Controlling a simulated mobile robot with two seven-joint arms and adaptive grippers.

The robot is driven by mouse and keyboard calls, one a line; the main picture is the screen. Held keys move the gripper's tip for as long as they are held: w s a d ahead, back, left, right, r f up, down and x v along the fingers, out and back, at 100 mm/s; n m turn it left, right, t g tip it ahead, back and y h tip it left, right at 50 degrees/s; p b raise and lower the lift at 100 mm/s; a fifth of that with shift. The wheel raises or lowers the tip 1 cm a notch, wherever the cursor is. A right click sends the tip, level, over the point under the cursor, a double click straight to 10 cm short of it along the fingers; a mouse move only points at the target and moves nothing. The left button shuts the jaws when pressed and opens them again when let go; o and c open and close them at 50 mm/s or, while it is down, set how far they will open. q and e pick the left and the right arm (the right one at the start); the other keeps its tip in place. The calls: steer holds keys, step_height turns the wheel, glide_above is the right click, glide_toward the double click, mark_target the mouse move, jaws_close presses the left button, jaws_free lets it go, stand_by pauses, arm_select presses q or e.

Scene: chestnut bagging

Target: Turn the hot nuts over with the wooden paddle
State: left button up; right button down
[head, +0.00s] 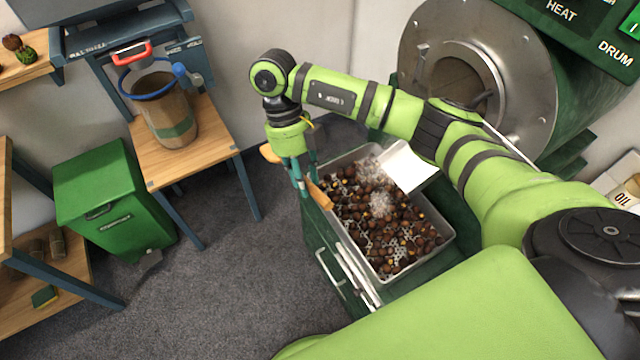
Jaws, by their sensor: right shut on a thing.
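The hot nuts (395,222) are brown chestnuts, some showing yellow, spread in a grey perforated tray (447,232). Pale steam hangs over them, and bare perforated floor shows in places. My right gripper (300,184) points down at the tray's left edge and is shut on the wooden paddle (320,196). One end of the paddle reaches toward the nuts at the left rim, and the other shows left of the gripper. I cannot tell whether the paddle touches the nuts. My left gripper is out of view.
A roasting drum (455,80) with an open round mouth stands behind the tray, with a white chute (408,166) between them. At left are a green bin (105,195) and a wooden table (190,165) bearing a brown sack (168,112). Grey floor lies between.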

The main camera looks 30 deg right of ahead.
steer(key=m, duration=0.1)
steer(key=m+y, duration=0.1)
steer(key=m, duration=0.1)
steer(key=f+m+y, duration=0.1)
steer(key=m, duration=0.1)
steer(key=shift+s+d+p, duration=0.15)
steer(key=shift+d+p, duration=0.15)
steer(key=shift+p, duration=0.1)
steer(key=m, duration=0.1)
steer(key=m+y, duration=0.1)
steer(key=f+m+y, duration=0.1)
steer(key=shift+s+d+m+p, duration=0.15)
steer(key=shift+d+m+p, duration=0.1)
steer(key=shift+m+p, duration=0.15)
steer(key=m, duration=0.1)
steer(key=f+m+t+y, duration=0.1)
steer(key=m, duration=0.1)
steer(key=d+m+p, duration=0.1)
steer(key=m, duration=0.1)
steer(key=shift+s+f+t+y, duration=0.15)
steer(key=shift+s+t+y, duration=0.15)
steer(key=shift+y, duration=0.1)
step_height(320, 180, down, 14)
steer(key=m+t+y+b, duration=0.1)
steer(key=m+b, duration=0.3)
steer(key=b, duration=0.7)
steer(key=shift+s+d+f+t, duration=0.2)
steer(key=shift+d+t, duration=0.25)
steer(key=shift+t, duration=0.15)
steer(key=shift+s, duration=0.1)
